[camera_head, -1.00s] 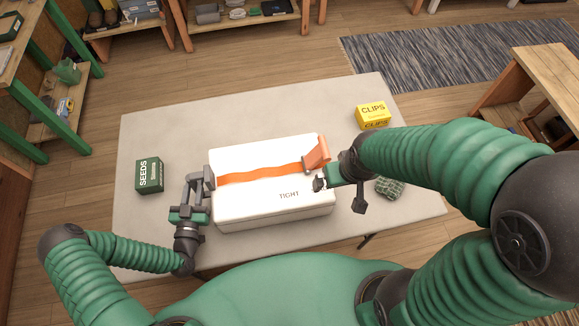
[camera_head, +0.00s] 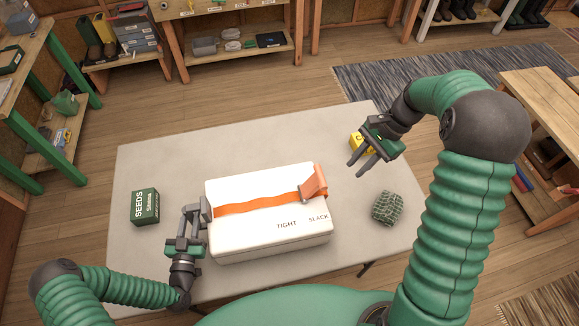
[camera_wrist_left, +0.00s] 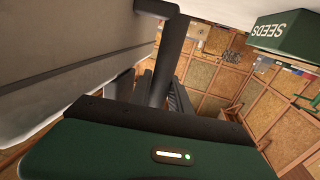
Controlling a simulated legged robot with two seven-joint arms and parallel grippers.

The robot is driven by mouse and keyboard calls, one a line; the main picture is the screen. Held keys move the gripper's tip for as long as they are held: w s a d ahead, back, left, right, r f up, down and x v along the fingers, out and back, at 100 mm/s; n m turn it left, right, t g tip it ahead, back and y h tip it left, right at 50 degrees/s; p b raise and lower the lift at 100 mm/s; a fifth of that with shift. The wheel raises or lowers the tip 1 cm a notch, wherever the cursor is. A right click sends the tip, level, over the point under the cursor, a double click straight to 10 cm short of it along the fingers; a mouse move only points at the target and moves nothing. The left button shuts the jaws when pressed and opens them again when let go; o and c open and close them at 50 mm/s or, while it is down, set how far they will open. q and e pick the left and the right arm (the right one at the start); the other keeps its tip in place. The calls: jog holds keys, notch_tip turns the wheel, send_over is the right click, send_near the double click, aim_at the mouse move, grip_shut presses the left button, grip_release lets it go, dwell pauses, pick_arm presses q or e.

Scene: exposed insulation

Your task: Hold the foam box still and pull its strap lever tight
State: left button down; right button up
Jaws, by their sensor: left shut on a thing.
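The white foam box (camera_head: 240,236) sits on the table, with an orange strap (camera_head: 250,204) across its top. The orange strap lever (camera_head: 316,181) stands up at the strap's right end, above the word SLACK; TIGHT is printed left of that. My left gripper (camera_head: 206,211) is shut on the box's left end. In the left wrist view the box's pale side (camera_wrist_left: 60,65) fills the upper left. My right gripper (camera_head: 358,163) is open and empty, raised above the table right of the lever and apart from it.
A green SEEDS box (camera_head: 145,207) stands left of the foam box. A yellow box (camera_head: 356,143) is partly hidden behind my right gripper. A dark green patterned block (camera_head: 387,208) lies to the right. The table's back area (camera_head: 240,140) is clear.

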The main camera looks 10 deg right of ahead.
jog(key=w+d+m+y, duration=0.1)
jog(key=d, duration=0.1)
jog(key=w+d+m+y, duration=0.1)
jog(key=d+m, duration=0.1)
jog(key=w+d+m+y, duration=0.1)
jog(key=shift+d+r+t, duration=0.3)
jog(key=shift+d+t, duration=0.1)
grip_shut()
jog(key=a+f, duration=0.7)
jog(key=a, duration=0.3)
jog(key=shift+w+a+f, duration=0.15)
jog(key=shift+a+f, duration=0.05)
jog(key=shift+a, duration=0.15)
jog(key=shift+a, duration=0.1)
jog(key=a+r+h, duration=0.2)
jog(key=a+h, duration=0.5)
jog(key=a, duration=0.7)
jog(key=shift+w+a+h, duration=0.2)
jog(key=shift+a+h, duration=0.05)
jog(key=shift+h, duration=0.05)
jog(key=shift+r, duration=0.1)
